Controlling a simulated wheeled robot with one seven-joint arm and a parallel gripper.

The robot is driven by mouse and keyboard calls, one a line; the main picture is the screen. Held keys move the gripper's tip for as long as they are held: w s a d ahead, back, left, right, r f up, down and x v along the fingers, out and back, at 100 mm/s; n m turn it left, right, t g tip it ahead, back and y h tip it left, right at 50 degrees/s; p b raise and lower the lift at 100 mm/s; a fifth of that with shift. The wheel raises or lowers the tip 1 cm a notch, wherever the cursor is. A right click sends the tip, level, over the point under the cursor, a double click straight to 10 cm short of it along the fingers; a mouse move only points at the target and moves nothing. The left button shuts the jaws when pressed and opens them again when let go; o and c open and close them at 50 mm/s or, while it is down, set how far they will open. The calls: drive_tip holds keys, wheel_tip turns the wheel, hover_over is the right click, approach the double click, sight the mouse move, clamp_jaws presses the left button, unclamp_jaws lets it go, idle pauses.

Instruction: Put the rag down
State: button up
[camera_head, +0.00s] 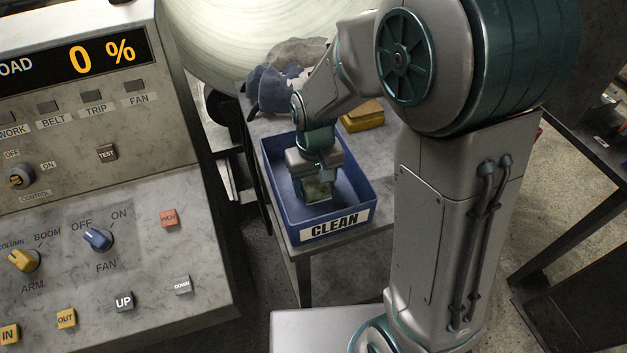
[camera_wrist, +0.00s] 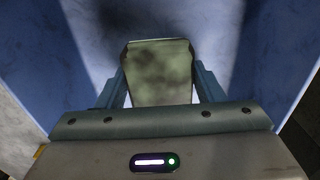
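The rag (camera_wrist: 160,72) is a stained, pale olive-green block between the two blue fingers of my gripper (camera_wrist: 162,88) in the wrist view. The fingers press against its left and right sides. In the head view my gripper (camera_head: 317,172) points down inside a blue tray (camera_head: 361,193) with a white label reading "CLEAN". The rag shows as a small greenish patch (camera_head: 319,190) under the gripper, low in the tray. I cannot tell whether it touches the tray floor.
A yellow sponge-like block (camera_head: 362,117) lies behind the tray on the same grey table (camera_head: 382,150). Crumpled blue and grey cloths (camera_head: 272,88) lie at the table's back left. A control panel (camera_head: 100,190) reading "0 %" stands at left. A large pale wheel (camera_head: 235,40) is behind.

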sight(315, 181)
drive_tip(key=shift+o, duration=0.9)
drive_tip(key=shift+r, duration=0.3)
wheel_tip(315, 181, up, 12)
drive_tip(key=s+d+m+t, duration=0.2)
drive_tip(key=s+d+m, duration=0.1)
drive_tip(key=s+d, duration=0.8)
drive_tip(key=shift+s+d+r+t+p, duration=0.25)
drive_tip(key=shift+s+d+t+p, duration=0.15)
drive_tip(key=shift+s, duration=0.2)
